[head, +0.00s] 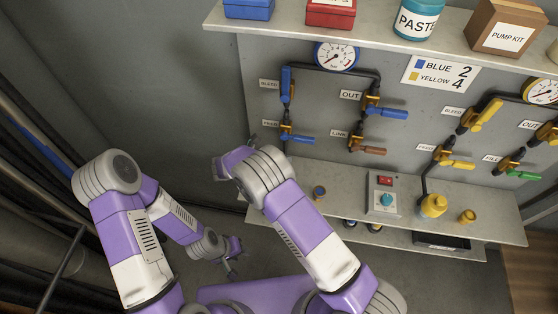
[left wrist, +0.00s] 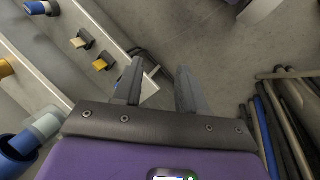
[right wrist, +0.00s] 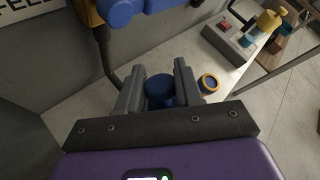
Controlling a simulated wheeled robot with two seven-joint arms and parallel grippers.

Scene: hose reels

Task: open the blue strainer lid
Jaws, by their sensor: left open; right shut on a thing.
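My right gripper (right wrist: 158,72) is shut on a round dark blue knob-like part, which I take for the blue strainer lid (right wrist: 160,86). A little brass shows beside it on the side nearer the gripper. In the head view my right forearm hides this lid, and I cannot tell whether it has turned or come loose. My left gripper (head: 235,262) is open and empty, low and away from the shelf. Its parted fingers show in the left wrist view (left wrist: 158,82).
Blue-handled valves (head: 297,137) and a pressure gauge (head: 336,55) are on the panel above. A switch box (head: 384,195), yellow strainer (head: 433,206) and brass cup (head: 467,215) stand along the lower shelf (head: 490,229). Pipes (head: 40,140) line the left side.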

